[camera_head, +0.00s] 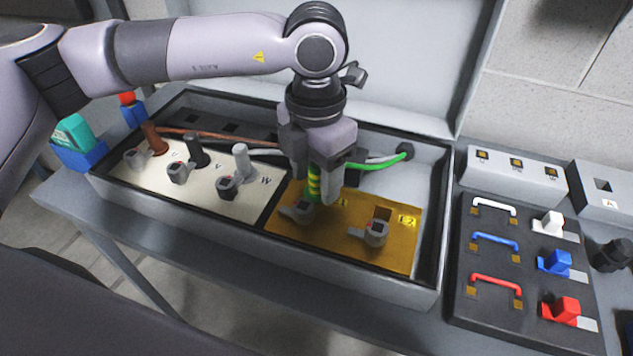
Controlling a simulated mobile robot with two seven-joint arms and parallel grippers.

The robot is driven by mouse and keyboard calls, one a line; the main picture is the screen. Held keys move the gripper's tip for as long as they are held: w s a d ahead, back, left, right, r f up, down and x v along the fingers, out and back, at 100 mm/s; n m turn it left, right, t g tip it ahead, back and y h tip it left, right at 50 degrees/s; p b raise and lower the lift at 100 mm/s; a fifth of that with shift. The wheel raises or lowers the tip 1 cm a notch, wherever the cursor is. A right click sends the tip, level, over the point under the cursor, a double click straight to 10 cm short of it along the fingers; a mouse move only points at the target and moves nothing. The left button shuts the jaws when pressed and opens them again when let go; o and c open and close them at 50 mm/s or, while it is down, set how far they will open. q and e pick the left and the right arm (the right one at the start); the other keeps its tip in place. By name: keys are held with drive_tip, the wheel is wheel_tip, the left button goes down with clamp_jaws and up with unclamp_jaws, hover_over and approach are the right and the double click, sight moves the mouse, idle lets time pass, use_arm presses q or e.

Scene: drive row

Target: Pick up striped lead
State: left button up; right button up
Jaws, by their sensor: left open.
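The striped lead (314,182) has a green and yellow banded end that stands upright near the left edge of the brass plate in the open box. A green cable (372,165) runs right from behind the gripper to a dark fitting at the box's back right. My left gripper (320,185) points down over the striped end, with its fingers around it. The jaws are open, and whether they touch the lead cannot be told. The gripper hides the lead's top. My right gripper is not in view.
Brown, black and grey leads (241,160) stand on the cream plate (205,200) to the left. Grey clamps (376,233) sit on both plates. The box's front wall (270,245) is raised. A dark board (480,313) with coloured handles lies right.

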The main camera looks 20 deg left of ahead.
use_arm(q)
drive_tip(key=shift+f, duration=0.1)
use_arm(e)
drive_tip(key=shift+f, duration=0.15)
use_arm(q)
clamp_jaws()
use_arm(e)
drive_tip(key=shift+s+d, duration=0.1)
